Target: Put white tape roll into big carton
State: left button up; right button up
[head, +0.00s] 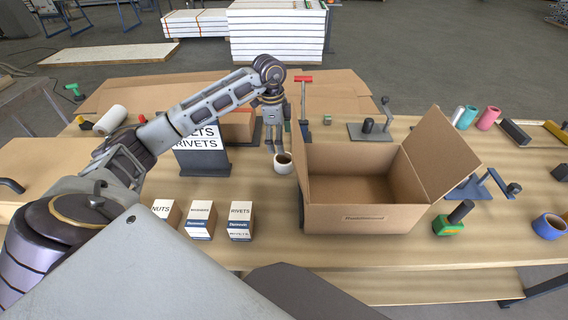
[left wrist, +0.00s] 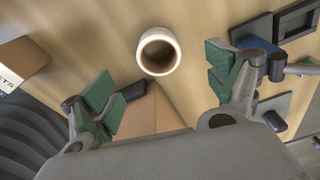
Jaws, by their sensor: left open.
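The white tape roll (head: 282,163) stands on the wooden table just left of the big carton (head: 362,218). It also shows in the left wrist view (left wrist: 158,52), with its dark hollow core facing the camera. The carton is open at the top, its flaps spread, and looks empty inside. My left gripper (head: 274,146) is just behind and above the roll in the head view. In the left wrist view its green-padded fingers (left wrist: 163,95) are apart, with the roll beyond and roughly between them, not gripped. My right gripper is not in view.
Small boxes labelled nuts, washers and rivets (head: 240,220) stand left of the carton. A green-based tool (head: 448,226) and a blue tape roll (head: 549,226) lie to its right. A clamp-like tool (head: 372,130) stands behind it. Table between small boxes and carton is clear.

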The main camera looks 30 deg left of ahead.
pick_arm(q)
send_near(284, 160)
jog(key=shift+s+d+f, duration=0.9)
jog(key=shift+s+f, duration=0.1)
jog(key=shift+f, duration=0.1)
jog(key=shift+d+f+p, duration=0.15)
jog(key=shift+d+f, duration=0.05)
jog(key=shift+f, duration=1.1)
jog(key=shift+d+f+p, duration=0.15)
jog(key=shift+d+f, duration=0.05)
jog(key=shift+f, duration=1.1)
jog(key=c, duration=1.2)
jog(key=shift+r, duration=0.1)
